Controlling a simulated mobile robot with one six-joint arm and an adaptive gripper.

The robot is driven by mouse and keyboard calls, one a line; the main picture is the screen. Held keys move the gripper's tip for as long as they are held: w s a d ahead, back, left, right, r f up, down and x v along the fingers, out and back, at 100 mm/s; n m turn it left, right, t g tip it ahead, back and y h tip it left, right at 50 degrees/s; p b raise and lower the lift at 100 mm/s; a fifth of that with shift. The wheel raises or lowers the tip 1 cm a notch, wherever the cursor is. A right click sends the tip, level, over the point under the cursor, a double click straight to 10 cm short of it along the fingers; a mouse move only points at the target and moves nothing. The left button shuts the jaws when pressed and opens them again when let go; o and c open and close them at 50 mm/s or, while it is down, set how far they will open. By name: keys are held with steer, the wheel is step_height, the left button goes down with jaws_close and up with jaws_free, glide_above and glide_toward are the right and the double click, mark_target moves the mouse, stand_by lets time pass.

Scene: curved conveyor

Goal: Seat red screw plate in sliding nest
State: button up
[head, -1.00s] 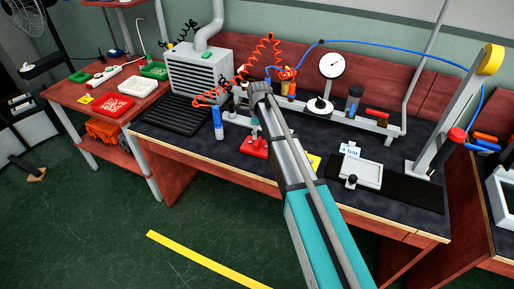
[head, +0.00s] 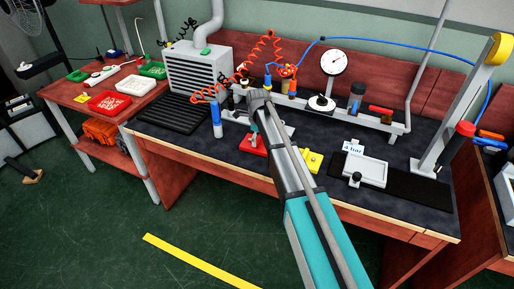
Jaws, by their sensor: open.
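The red screw plate (head: 252,146) appears to be the flat red piece on the dark bench top, left of my arm. My arm covers its right side. My gripper (head: 255,128) is small and mostly hidden by my arm, just above the red plate. Its jaws are open, and I cannot tell whether they touch the plate. The sliding nest (head: 369,174) appears to be the pale framed tray with a black knob at its front left. It stands on a dark strip to the right of my arm, apart from the red plate.
A yellow piece (head: 313,163) lies close to the right of my arm. A blue bottle (head: 217,122) stands left of the red plate. A rail with a dial gauge (head: 334,63) and a coiled red hose (head: 262,45) runs behind. A tilted grey post (head: 458,120) rises at right.

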steer(key=shift+c, duration=0.3)
steer(key=c, duration=1)
steer(key=shift+r, duration=0.15)
step_height(320, 180, up, 2)
steer(key=p, duration=0.2)
steer(key=shift+r+p, duration=0.15)
steer(key=shift+p, duration=0.2)
steer(key=s+d+r+p, duration=0.2)
steer(key=s+r+p, duration=0.1)
steer(key=s, duration=0.1)
steer(key=s+d+r+p, duration=0.2)
steer(key=s+r+p, duration=0.2)
steer(key=s+d+r+p, duration=0.2)
steer(key=s+r+p, duration=0.1)
steer(key=s, duration=0.1)
steer(key=shift+s+d+r, duration=0.15)
steer(key=shift+s+r, duration=0.05)
steer(key=shift+s, duration=0.1)
